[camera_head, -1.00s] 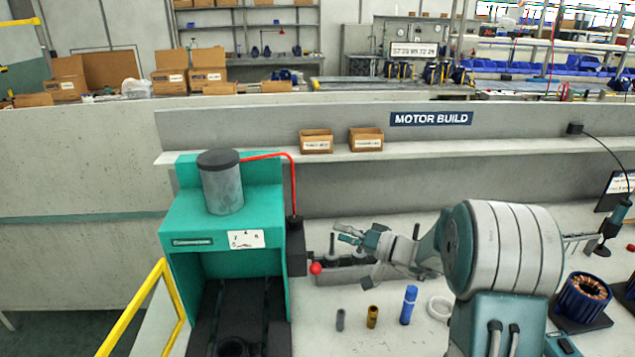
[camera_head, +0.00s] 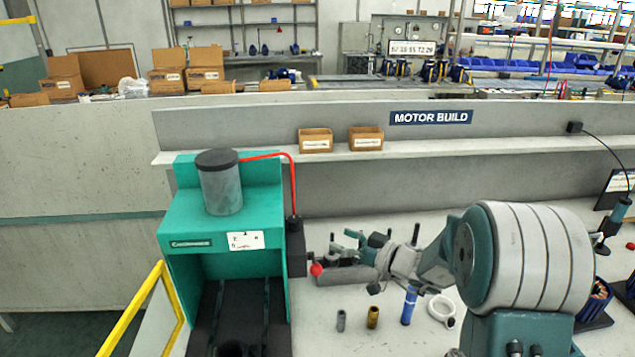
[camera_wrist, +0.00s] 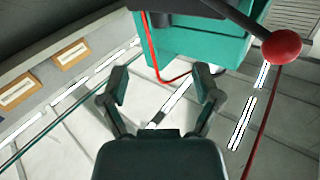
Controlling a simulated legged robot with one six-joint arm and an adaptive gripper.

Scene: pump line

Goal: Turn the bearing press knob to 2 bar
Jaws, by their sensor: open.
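The green bearing press (camera_head: 222,217) stands left of centre in the head view, with a grey cylinder (camera_head: 220,185) on top. A white scale plate (camera_head: 245,240) is on its front; its marks are too small to read surely, and I cannot make out a knob or pointer. A red ball (camera_head: 316,270) on a lever sticks out at the press's right side. My gripper (camera_head: 360,262) is open and empty, right of the press and apart from it. In the wrist view the press (camera_wrist: 195,35) and the red ball (camera_wrist: 282,46) lie beyond the open fingers (camera_wrist: 161,85).
A red hose (camera_head: 292,180) arches from the cylinder to the press's side. Small cylindrical parts (camera_head: 373,317), a blue bottle (camera_head: 409,305) and a white ring (camera_head: 440,308) stand on the bench below my gripper. A yellow rail (camera_head: 150,305) is at left.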

